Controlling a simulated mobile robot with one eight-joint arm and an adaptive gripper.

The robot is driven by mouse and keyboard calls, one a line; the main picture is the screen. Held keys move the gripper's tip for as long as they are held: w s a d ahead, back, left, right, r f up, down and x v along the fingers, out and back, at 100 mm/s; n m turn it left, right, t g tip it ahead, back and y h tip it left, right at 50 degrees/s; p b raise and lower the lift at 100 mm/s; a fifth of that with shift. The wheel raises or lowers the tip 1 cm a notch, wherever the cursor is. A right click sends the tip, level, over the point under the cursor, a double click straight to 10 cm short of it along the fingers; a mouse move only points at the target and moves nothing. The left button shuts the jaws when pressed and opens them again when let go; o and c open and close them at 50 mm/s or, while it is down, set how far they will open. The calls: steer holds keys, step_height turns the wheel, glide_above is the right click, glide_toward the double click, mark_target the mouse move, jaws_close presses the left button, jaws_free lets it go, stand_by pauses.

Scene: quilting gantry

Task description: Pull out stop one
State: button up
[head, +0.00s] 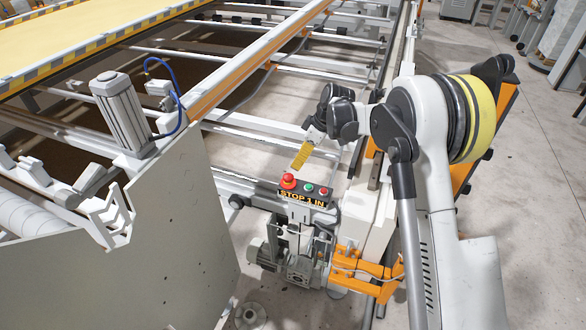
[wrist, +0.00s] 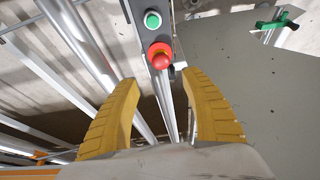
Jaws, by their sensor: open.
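Stop one is the red mushroom button (head: 288,180) on the left end of a small dark control box (head: 318,197) labelled "STOP 1 IN". It also shows in the wrist view as a red knob (wrist: 160,56), above the middle of the picture. My gripper (head: 297,166) is just above the red button in the head view, its yellow fingers pointing down toward it. In the wrist view my gripper (wrist: 160,80) is open and empty, with one finger on each side. The red knob lies a little beyond the fingertips, roughly centred between them. I see no contact.
A green button (head: 309,187) and a smaller red button (head: 323,191) sit to the right on the same box. White rails (head: 270,135) run behind the box. A large grey side panel (head: 165,220) stands to the left. Orange brackets (head: 365,272) are below right.

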mark_target(289, 176)
steer(key=b+x, duration=0.3)
steer(key=x, duration=0.7)
steer(key=shift+s+a+f, duration=0.1)
steer(key=shift+s+f, duration=0.05)
jaws_close()
